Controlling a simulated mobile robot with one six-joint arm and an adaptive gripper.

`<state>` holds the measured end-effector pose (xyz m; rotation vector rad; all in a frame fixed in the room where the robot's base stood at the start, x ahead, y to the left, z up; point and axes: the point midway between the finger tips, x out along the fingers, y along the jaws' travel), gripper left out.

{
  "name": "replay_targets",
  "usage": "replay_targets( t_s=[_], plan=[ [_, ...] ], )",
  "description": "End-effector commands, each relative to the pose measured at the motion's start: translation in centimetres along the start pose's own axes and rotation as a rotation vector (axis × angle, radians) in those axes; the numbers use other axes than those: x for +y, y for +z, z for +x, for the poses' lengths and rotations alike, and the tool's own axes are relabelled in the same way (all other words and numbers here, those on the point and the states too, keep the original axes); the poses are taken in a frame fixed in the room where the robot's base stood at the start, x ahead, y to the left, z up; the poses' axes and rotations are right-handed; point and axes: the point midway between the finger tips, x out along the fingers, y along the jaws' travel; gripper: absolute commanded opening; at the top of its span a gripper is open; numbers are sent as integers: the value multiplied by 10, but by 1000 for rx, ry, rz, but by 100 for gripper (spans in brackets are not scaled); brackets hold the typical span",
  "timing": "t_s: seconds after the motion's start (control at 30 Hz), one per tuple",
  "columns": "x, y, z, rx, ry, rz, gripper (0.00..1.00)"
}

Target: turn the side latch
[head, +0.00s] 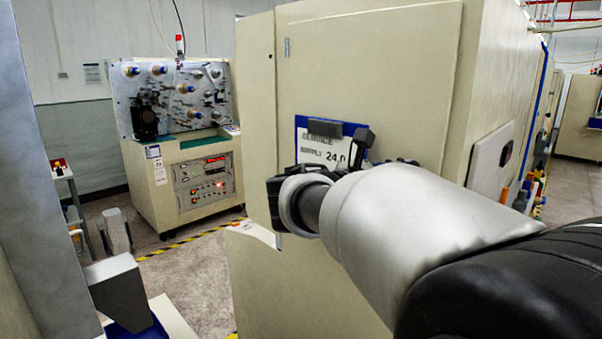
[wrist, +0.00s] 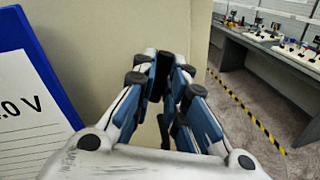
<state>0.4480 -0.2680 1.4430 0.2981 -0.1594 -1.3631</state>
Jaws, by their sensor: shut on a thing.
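My gripper (wrist: 164,78) reaches forward along the pale cabinet in the wrist view, its blue-and-white fingers converging on a narrow dark piece. This dark piece (wrist: 162,66) appears to be the side latch, gripped between the fingertips near the cabinet's edge. Its turn angle cannot be told. The beige cabinet (head: 365,55) fills the middle of the head view. There, the dark parts of my gripper (head: 361,148) show just right of the label, and my own arm hides most of the gripper and the latch.
A blue-backed label (head: 308,133) reading 24.0 V is on the cabinet face, close to my gripper; it also shows in the wrist view (wrist: 30,115). A winding machine (head: 190,150) stands back left. A grey workbench (wrist: 275,65) and yellow-black floor tape (wrist: 245,112) lie beyond the cabinet's edge.

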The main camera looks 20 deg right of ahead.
Motion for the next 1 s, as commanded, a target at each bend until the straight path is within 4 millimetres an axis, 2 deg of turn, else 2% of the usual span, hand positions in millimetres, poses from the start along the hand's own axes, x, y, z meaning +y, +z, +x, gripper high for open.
replay_targets(
  t_s=[1.0],
  plan=[
    [-4, -1, 1, 187, 2, 940, 0]
  ],
)
